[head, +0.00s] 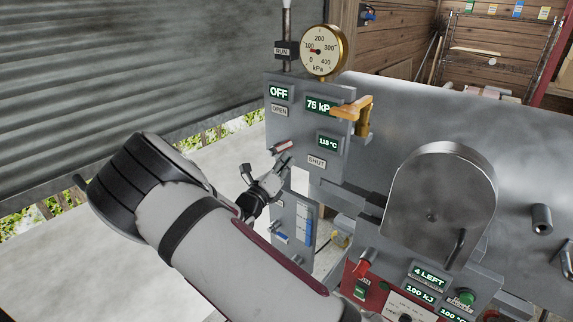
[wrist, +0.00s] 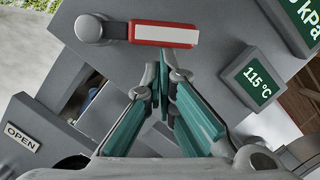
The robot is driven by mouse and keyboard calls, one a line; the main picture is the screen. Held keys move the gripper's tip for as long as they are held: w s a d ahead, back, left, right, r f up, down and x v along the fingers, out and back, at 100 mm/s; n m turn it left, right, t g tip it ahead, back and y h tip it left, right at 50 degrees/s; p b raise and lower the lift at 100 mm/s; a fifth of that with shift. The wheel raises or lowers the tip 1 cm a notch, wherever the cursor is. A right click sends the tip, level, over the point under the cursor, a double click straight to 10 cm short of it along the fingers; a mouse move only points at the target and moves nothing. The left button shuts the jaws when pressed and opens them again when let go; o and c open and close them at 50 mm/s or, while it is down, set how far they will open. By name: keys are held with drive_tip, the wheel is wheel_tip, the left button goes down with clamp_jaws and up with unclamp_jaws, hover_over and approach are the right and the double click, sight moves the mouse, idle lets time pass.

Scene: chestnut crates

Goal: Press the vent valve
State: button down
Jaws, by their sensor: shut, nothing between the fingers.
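A lever with a red-edged, pale handle (head: 281,146) sits on the grey control panel (head: 284,122), between an OPEN label (head: 279,111) and a SHUT label (head: 317,162). No label readable here names the vent valve. In the wrist view the lever's handle (wrist: 165,34) lies level, with its round grey pivot (wrist: 90,28) at the left end. My gripper (head: 287,163) is shut and empty, just below the handle in the head view. In the wrist view its fingertips (wrist: 163,75) are together below the handle; contact cannot be told.
A yellow-orange handle (head: 352,109) juts from the panel's upper right. Displays read OFF (head: 279,93), 75 kPa (head: 319,105) and 115 °C (head: 328,141). A round gauge (head: 324,51) stands on top. A large metal vessel (head: 460,120) and red control box (head: 395,290) are at right.

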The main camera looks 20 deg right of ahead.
sight(280, 146)
drive_tip(key=r+n, duration=0.1)
drive_tip(key=n, duration=0.1)
drive_tip(key=w+r+n+y+p, duration=0.1)
drive_tip(key=r+n, duration=0.1)
drive_tip(key=n, duration=0.1)
drive_tip(key=a+r+n+y+p, duration=0.1)
drive_tip(key=n, duration=0.1)
drive_tip(key=shift+w+a+r+n, duration=0.1)
drive_tip(key=shift+w+r+n, duration=0.1)
drive_tip(key=shift+w+n, duration=0.15)
drive_tip(key=shift+w+a+r, duration=0.4)
drive_tip(key=shift+w+r, duration=0.15)
